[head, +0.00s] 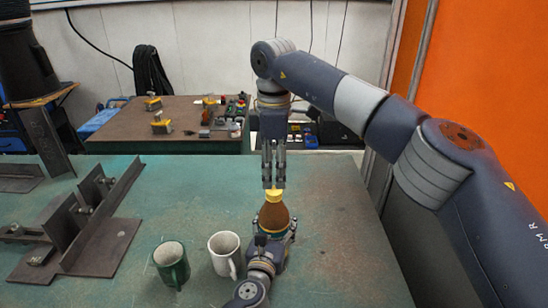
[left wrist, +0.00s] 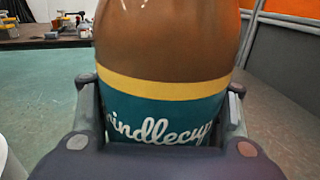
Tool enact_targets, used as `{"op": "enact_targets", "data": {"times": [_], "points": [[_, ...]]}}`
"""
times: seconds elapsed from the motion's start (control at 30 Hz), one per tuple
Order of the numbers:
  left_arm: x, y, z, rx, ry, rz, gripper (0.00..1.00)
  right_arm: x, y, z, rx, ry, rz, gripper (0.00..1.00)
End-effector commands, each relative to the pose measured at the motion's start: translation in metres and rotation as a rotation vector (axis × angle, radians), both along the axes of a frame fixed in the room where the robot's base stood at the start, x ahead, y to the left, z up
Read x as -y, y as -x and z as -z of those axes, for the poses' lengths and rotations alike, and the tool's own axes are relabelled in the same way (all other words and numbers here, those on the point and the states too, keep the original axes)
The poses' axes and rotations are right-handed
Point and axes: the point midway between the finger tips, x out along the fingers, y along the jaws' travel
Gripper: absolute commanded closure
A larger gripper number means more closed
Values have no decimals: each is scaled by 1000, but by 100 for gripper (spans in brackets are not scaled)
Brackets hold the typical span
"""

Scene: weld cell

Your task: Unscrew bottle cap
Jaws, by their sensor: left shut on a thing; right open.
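A brown bottle (head: 273,216) with a yellow cap (head: 275,196) stands upright on the green table (head: 330,240). My left gripper (head: 274,236) is shut around the bottle's body. In the left wrist view the bottle (left wrist: 168,45) fills the middle, with a yellow band and a teal label between the two fingers of my left gripper (left wrist: 160,115). The cap is out of that view. My right gripper (head: 273,180) points down, open, directly above the cap, with its fingertips close to the cap's top. I cannot tell whether they touch it.
A green mug (head: 171,268) and a white mug (head: 223,262) stand left of the bottle, the white one close to my left gripper. Dark metal angle plates (head: 100,225) lie at the left. A brown table (head: 170,128) with tools is behind. The table right of the bottle is clear.

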Motion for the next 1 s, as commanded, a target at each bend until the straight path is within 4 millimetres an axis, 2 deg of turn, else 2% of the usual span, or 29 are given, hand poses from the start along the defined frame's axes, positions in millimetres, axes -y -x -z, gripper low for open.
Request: {"op": "enact_targets", "data": {"times": [0.1, 0.3, 0.67, 0.7, 0.9, 1.0], "points": [[0, 0, 1, -1, -2, -1, 100, 1, 0, 20, -3, 0, -1, 53], [0, 0, 1, -1, -2, -1, 100, 0, 0, 43, -1, 0, 0, 53], [0, 0, 1, -1, -2, -1, 100, 0, 0, 50, 1, -1, -1, 53], [0, 0, 1, -1, -2, -1, 100, 0, 0, 50, 1, -1, -1, 56], [0, 0, 1, -1, -2, -1, 100, 0, 0, 50, 1, -1, -1, 99], [0, 0, 1, -1, -2, 0, 100, 0, 0, 50, 1, -1, -1, 100]]}}
